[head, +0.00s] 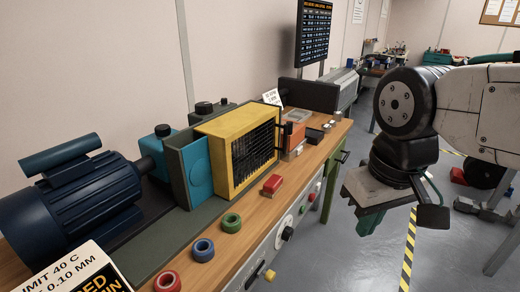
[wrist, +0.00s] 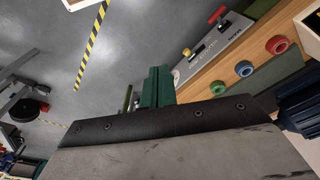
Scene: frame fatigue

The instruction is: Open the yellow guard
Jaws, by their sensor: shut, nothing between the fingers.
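The yellow guard (head: 228,122) is a box-like frame with a dark mesh front. It stands upright on the wooden bench, beside a teal block, in the middle of the head view. A dark upright bar, perhaps its handle, shows at its right edge. My gripper (head: 371,222) hangs to the right of the bench over the floor, well apart from the guard. Its green fingers also show in the wrist view (wrist: 157,86), pressed together and empty. I cannot make out the guard in the wrist view.
A blue motor (head: 72,205) fills the bench's left end. A control panel (head: 284,232) with knobs is below. Open floor lies right of the bench.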

